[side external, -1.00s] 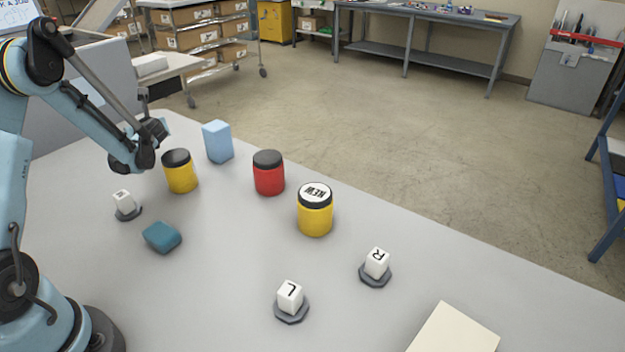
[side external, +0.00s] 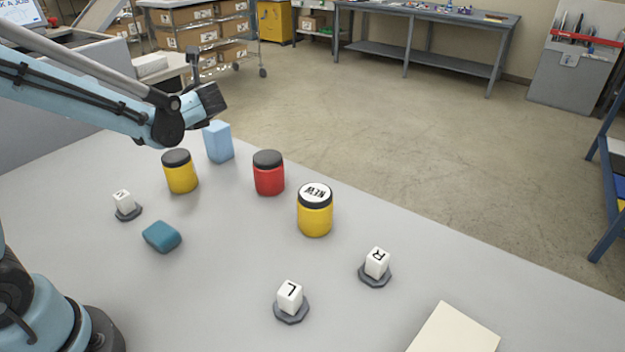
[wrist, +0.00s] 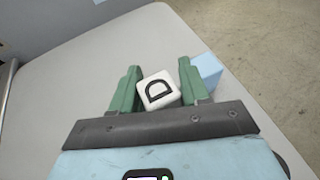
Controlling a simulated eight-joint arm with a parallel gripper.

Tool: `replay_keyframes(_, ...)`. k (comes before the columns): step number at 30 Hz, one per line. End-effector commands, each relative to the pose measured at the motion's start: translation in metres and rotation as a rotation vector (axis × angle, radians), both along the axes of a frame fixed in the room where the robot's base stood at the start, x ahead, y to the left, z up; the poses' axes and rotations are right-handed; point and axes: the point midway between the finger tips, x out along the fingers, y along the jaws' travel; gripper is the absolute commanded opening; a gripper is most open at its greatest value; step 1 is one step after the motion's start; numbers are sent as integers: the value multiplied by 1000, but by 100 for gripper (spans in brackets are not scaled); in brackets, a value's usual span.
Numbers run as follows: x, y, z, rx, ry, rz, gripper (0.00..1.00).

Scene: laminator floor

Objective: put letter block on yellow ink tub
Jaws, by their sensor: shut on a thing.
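My gripper (wrist: 159,76) has green fingers shut on a white letter block (wrist: 158,92) marked D. In the side view its dark end (side external: 208,101) is raised above the table's far left part, and the held block is hidden there. A yellow ink tub (side external: 180,176) with a plain black lid stands below my arm. A second yellow tub (side external: 315,216) has a white label reading NEW on its lid. Other white letter blocks rest on grey bases: L (side external: 289,297), R (side external: 377,262), and one at left (side external: 123,201) whose letter is unclear.
A red tub (side external: 269,176) stands between the yellow tubs. A light blue box (side external: 218,142) stands behind, near the far edge. A teal block (side external: 162,237) lies at front left, and a cream board (side external: 455,332) at front right.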

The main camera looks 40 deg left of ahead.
Motion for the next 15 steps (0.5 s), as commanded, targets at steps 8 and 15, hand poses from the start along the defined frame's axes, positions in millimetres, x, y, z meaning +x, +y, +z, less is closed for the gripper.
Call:
replay_keyframes(8, -22, -55, 28, 8, -5, -26, 0)
replay_keyframes(15, -27, -41, 20, 9, -8, -22, 0)
